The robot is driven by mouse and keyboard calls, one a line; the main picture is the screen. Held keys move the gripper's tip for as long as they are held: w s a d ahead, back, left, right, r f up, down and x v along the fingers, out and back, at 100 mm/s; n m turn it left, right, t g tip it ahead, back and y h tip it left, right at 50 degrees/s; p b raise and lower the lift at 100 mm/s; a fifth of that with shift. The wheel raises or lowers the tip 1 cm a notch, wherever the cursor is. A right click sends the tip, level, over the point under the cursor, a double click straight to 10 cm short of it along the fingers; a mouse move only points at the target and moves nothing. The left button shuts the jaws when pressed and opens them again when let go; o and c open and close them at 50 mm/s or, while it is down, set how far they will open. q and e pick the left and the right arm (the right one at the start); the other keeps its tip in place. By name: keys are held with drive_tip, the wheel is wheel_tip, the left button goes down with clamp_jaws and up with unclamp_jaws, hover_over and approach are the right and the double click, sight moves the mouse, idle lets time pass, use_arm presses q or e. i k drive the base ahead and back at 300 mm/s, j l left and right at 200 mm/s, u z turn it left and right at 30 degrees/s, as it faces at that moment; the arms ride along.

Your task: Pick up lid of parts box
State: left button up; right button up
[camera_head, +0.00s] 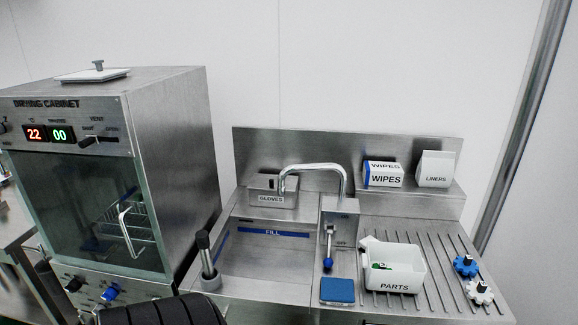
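A flat white lid-like plate (93,75) with a small upright metal knob lies on top of the drying cabinet (168,130), at the upper left. The white parts box (394,283), labelled PARTS, stands open on the ribbed drainboard right of the sink. A few small things, one of them green, show inside it; most of its inside is hidden. Neither gripper can be made out in the view.
The cabinet's glass door is shut, with a wire basket behind it. A sink (265,262) with a curved tap (318,168) is in the middle. A blue sponge (337,291) and two star knobs (466,265) flank the box. Wipes (382,174) and liners (435,169) stand behind.

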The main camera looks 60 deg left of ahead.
sight(99, 75)
drive_tip(key=u, duration=2.9)
drive_tip(key=z, duration=1.85)
drive_tip(key=k+j, duration=0.3)
drive_tip(key=k, duration=0.2)
